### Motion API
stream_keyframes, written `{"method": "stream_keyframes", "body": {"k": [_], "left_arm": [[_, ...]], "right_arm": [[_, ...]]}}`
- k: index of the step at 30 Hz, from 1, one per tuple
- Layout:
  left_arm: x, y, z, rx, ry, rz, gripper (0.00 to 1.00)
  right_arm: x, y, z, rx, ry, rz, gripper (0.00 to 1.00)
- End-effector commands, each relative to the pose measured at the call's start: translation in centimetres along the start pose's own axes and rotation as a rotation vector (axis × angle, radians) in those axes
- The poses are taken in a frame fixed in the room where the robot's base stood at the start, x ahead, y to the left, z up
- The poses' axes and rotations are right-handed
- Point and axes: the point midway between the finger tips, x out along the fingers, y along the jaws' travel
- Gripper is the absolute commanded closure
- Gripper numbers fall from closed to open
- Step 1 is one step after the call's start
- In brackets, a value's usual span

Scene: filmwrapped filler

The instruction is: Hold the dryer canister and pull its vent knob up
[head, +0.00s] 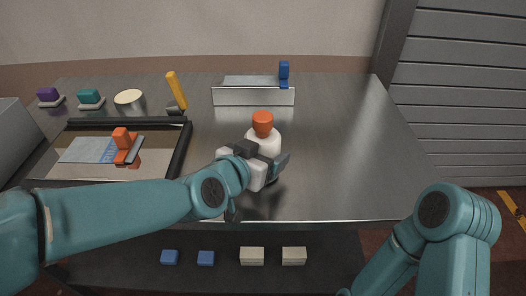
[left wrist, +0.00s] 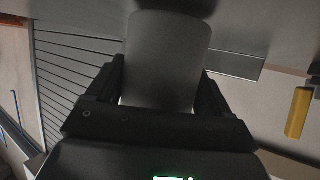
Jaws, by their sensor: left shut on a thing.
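The dryer canister (head: 264,142) is white with an orange vent knob (head: 262,122) on top. It stands upright on the metal table, near the middle front. My left gripper (head: 266,165) is shut on the canister's body from the front left. In the left wrist view the canister (left wrist: 168,60) fills the space between the two dark fingers (left wrist: 160,90), and the knob cannot be made out there. My right arm shows at the lower right of the head view, but its gripper is not in view.
A dark-rimmed tray (head: 185,150) with an orange-handled tool (head: 123,140) lies left. A yellow-handled tool (head: 175,88), a cream disc (head: 129,97), teal (head: 88,97) and purple (head: 48,95) blocks line the back left. A metal box (head: 253,97) stands behind the canister. The table's right side is clear.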

Motion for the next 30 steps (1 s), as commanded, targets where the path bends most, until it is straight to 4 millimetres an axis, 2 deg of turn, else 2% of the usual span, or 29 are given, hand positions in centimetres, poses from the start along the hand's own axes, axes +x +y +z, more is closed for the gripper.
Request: {"method": "stream_keyframes", "body": {"k": [17,18,20,30], "left_arm": [[0.21,-0.03,0.43,0.000,0.003,-0.001,0.58],[0.24,0.00,0.59,0.000,0.000,0.000,0.17],[0.22,0.00,0.54,0.000,0.000,0.000,0.00],[0.22,0.00,0.53,0.000,0.000,0.000,0.00]], "right_arm": [[0.49,0.18,-0.02,0.000,0.000,0.000,0.57],[0.50,0.18,-0.01,0.000,0.000,0.000,0.57],[0.46,0.17,-0.01,0.000,0.000,0.000,0.57],[0.46,0.17,-0.01,0.000,0.000,0.000,0.57]]}}
